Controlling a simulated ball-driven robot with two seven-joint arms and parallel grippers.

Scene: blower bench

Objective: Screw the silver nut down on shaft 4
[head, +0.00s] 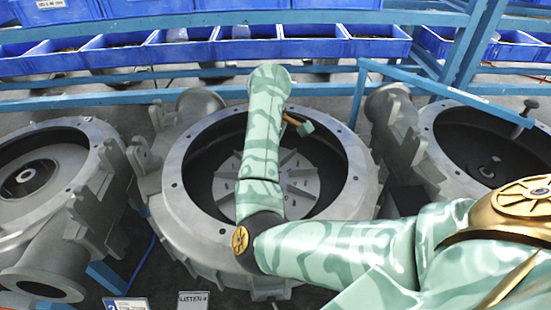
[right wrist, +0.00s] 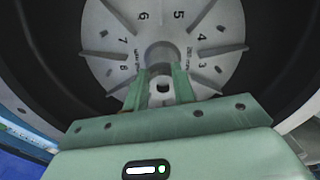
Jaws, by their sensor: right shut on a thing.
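The middle grey blower housing (head: 170,185) is open at the top. Its grey bladed wheel (head: 305,180) lies inside; in the right wrist view the wheel (right wrist: 210,25) shows printed numbers around a central hub. My right gripper (right wrist: 161,72) is over the wheel's middle, its two green fingers closed on a round grey piece (right wrist: 162,54) at the hub. I take this to be the silver nut, but cannot separate it clearly from the hub or shaft behind it. In the head view my right arm covers the wheel's centre. My left gripper is not in view.
A housing stands at left (head: 75,135) and another at right (head: 440,180), close to the middle one. Blue bins (head: 185,50) line the back behind a blue rail (head: 330,90). A small label card (head: 193,300) stands at the front. The dark housing wall surrounds my right gripper.

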